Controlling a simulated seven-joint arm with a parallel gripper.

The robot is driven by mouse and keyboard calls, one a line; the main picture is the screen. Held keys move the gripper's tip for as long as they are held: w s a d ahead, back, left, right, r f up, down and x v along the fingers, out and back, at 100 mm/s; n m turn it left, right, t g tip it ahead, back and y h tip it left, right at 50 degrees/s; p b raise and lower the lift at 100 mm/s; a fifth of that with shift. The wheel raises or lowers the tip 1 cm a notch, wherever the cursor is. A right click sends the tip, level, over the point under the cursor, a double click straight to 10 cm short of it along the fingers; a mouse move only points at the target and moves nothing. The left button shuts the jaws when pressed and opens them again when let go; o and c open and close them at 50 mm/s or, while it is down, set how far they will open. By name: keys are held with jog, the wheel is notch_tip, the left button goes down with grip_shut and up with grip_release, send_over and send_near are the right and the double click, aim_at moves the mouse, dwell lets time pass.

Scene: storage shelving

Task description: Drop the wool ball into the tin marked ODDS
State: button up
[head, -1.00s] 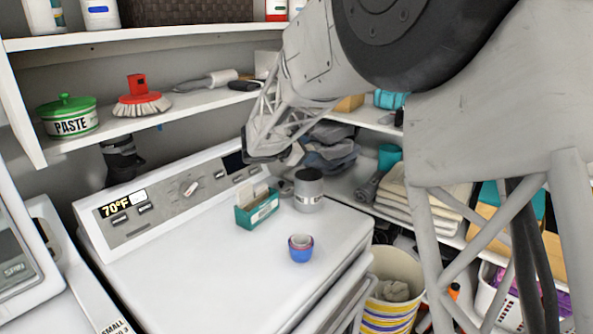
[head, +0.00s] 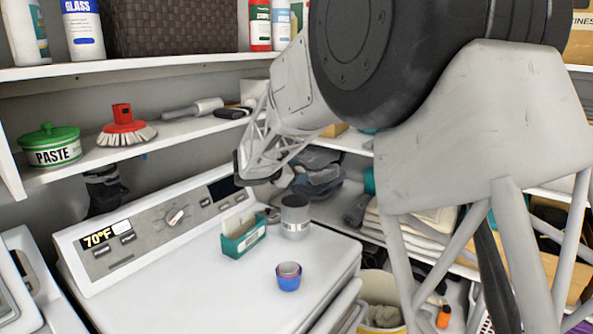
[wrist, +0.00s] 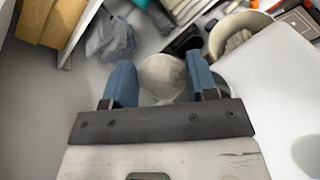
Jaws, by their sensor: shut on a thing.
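The wool ball (wrist: 162,72) is a round grey ball between the two blue fingers of my gripper (wrist: 160,86) in the wrist view. My gripper is shut on it. In the head view my gripper (head: 262,178) is above the back right of the white machine top; its fingertips and the ball are hard to make out there. A grey tin (head: 295,217) with a pale label stands upright on the machine top, just right of and below my gripper in the picture. Its lettering is too small to read, so I cannot tell whether it says ODDS.
A green box (head: 243,238) stands beside the grey tin. Small nested blue and pink cups (head: 289,277) stand nearer the front of the machine top (head: 200,300). A bin (head: 382,290) with cloth stands right of the machine. Shelves hold a paste tin (head: 51,147) and a brush (head: 126,127).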

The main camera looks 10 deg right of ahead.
jog(key=shift+f, duration=2.65)
jog(key=o, duration=1)
jog(key=v, duration=0.8)
